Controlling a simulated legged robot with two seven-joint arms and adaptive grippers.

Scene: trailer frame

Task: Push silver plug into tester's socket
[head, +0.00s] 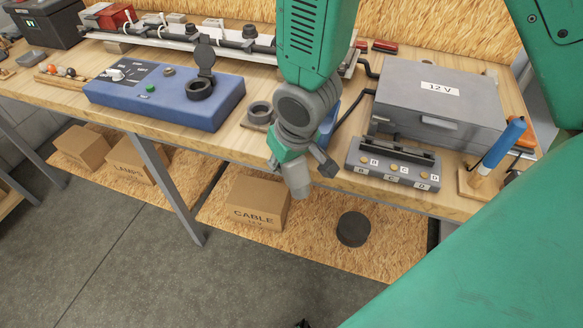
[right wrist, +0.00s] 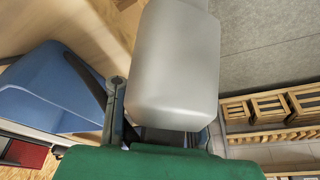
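The silver plug (head: 297,180) is a smooth light-grey block. It hangs from my right gripper (head: 307,165), past the front edge of the workbench and above floor level. In the right wrist view the plug (right wrist: 174,65) fills the space between the fingers of my right gripper (right wrist: 168,125), which is shut on it. The blue tester (head: 130,95) stands on the bench to the left, apart from the plug. Its round black socket (head: 199,89) faces up, with the hinged lid raised. My left gripper is not in view.
A dark ring (head: 260,112) on a small wooden base lies between tester and gripper. To the right are a grey 12 V box (head: 440,100), a lettered terminal block (head: 393,165) and a blue-handled tool (head: 504,143). A CABLE carton (head: 257,203) sits below the bench.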

